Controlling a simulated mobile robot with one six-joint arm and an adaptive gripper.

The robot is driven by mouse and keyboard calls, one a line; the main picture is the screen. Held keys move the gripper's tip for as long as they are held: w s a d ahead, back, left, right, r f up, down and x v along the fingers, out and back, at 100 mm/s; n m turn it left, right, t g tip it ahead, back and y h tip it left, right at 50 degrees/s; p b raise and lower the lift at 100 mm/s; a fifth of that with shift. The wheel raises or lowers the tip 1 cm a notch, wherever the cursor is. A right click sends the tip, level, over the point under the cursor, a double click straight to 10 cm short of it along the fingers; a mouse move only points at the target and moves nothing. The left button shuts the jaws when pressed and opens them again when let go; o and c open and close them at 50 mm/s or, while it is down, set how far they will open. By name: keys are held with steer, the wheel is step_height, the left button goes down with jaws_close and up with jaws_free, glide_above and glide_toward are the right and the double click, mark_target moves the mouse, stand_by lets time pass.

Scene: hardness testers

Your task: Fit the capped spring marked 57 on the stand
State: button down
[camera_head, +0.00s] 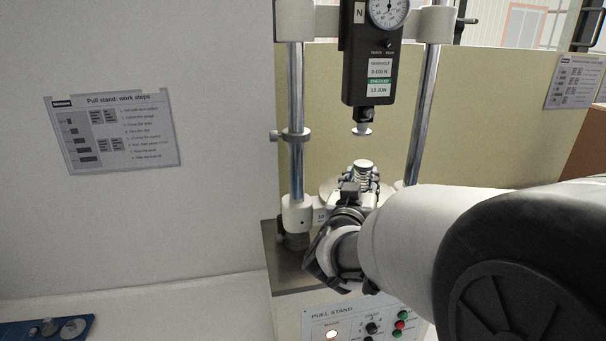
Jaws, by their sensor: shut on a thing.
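A capped spring (364,169) with a pale top cap stands upright in my gripper, low on the pull stand. Its marking is too small to read. My gripper (362,190) is shut on the spring; my wrist and arm hide part of it and what lies under the spring. The pull stand (277,262) has two steel posts and a round pale plate (329,190) behind my gripper. A black force gauge (370,70) with a dial hangs above, its small disc tip (362,132) over the spring with a clear gap.
The left post (296,100) carries a collar (291,136). The front panel (350,323) has a lit lamp and buttons. A blue tray (20,330) with small metal parts lies at the lower left. A work-steps sheet (140,155) hangs on the left wall. My arm fills the lower right.

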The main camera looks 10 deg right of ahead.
steer(key=shift+w, duration=1.35)
steer(key=shift+f, duration=0.45)
